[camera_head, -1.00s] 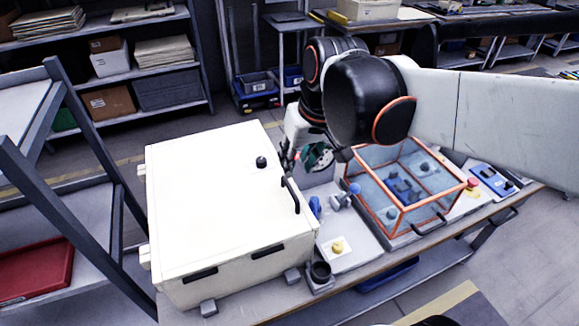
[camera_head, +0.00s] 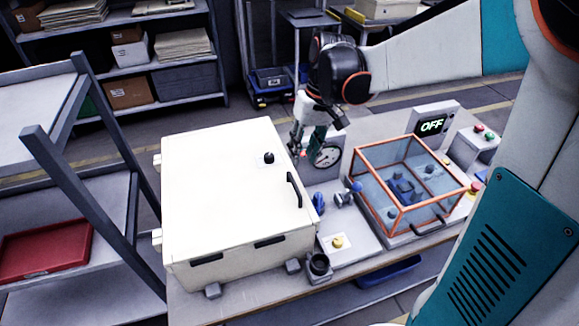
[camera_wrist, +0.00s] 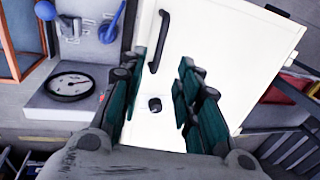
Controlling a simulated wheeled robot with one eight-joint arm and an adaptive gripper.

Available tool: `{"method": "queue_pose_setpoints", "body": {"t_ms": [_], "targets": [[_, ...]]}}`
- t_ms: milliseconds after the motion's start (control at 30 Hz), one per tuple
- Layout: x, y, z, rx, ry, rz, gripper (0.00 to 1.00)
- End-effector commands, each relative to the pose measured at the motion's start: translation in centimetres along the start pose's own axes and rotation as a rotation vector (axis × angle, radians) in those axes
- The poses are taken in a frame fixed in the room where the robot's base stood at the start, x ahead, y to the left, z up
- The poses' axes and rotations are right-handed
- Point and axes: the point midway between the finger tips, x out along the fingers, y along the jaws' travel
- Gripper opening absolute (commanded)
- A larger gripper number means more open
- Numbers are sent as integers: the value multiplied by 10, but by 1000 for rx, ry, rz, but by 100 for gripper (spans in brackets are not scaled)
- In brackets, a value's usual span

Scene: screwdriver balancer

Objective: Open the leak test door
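A large white box (camera_head: 225,190) with a closed flat top stands on the bench. A black bar handle (camera_head: 294,190) runs along its right edge, and a black knob (camera_head: 268,158) sits on top. My gripper (camera_head: 301,148) is near the box's far right edge, apart from the handle. In the wrist view, my gripper (camera_wrist: 168,75) is open and empty, its green fingers spread. The handle (camera_wrist: 159,42) and the knob (camera_wrist: 155,103) appear between the fingers, with the white surface (camera_wrist: 228,40) behind. The fingers partly cover that surface.
An orange-framed clear box (camera_head: 408,185) stands to the right, with a display (camera_head: 432,124) reading OFF behind it. A round gauge (camera_head: 327,155) and blue-handled valves (camera_head: 345,197) lie between the boxes. A dark rack (camera_head: 100,170) stands close on the left.

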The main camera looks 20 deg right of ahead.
Motion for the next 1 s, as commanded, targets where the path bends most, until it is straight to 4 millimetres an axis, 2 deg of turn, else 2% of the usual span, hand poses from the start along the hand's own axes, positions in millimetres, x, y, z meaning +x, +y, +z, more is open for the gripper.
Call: {"method": "queue_pose_setpoints", "body": {"t_ms": [33, 200, 433, 633, 933, 1000], "targets": [[13, 0, 0, -1, 0, 0, 31], [47, 0, 0, 0, 0, 0, 31], [81, 0, 0, 0, 0, 0, 31], [94, 0, 0, 1, 1, 0, 31], [94, 0, 0, 1, 1, 0, 31], [94, 0, 0, 1, 1, 0, 15]]}}
